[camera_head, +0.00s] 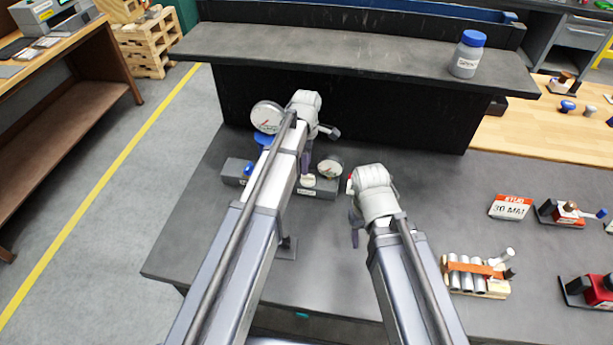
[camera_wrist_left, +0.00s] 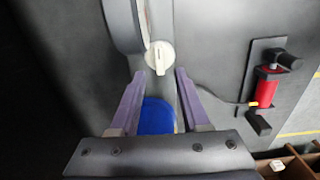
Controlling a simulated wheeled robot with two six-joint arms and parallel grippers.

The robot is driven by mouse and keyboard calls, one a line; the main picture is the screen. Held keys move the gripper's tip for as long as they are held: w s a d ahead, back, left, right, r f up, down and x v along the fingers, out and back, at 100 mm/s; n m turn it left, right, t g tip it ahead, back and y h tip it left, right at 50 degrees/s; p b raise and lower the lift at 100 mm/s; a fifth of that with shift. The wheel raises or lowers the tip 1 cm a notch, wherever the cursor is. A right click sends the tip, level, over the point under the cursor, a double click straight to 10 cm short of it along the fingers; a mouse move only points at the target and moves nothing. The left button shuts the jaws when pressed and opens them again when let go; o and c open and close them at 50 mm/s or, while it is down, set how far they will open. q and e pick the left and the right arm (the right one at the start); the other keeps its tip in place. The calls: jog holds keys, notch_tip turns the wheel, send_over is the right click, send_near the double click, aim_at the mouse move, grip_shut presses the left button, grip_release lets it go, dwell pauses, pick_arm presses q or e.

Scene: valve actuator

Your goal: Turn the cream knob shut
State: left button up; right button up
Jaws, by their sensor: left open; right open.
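The cream knob (camera_head: 307,181) sits on a low dark grey block (camera_head: 320,192) on the bench. In the left wrist view the cream knob (camera_wrist_left: 160,57) is round with a raised grip bar. It lies just beyond the fingertips. My left gripper (camera_wrist_left: 158,76) is open with nothing held. A blue round part (camera_wrist_left: 156,116) shows between its fingers, apparently behind them. In the head view my left gripper (camera_head: 306,164) is above the block, and its arm hides part of the block. My right gripper (camera_head: 355,222) is open and empty, to the right of the block.
Round gauges (camera_head: 267,117) (camera_head: 329,168) stand close around the knob. A blue knob (camera_head: 263,138) is behind my left arm. A raised shelf (camera_head: 350,50) with a blue-lidded jar (camera_head: 468,54) runs behind. A tube rack (camera_head: 476,275) and a 30 MM sign (camera_head: 510,207) are at right.

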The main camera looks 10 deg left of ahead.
aim_at(308, 177)
pick_arm(q)
notch_tip(308, 177, down, 4)
jog(key=b, duration=0.3)
jog(key=shift+f, duration=0.2)
pick_arm(e)
notch_tip(308, 177, down, 4)
jog(key=shift+f, duration=0.2)
pick_arm(q)
grip_shut()
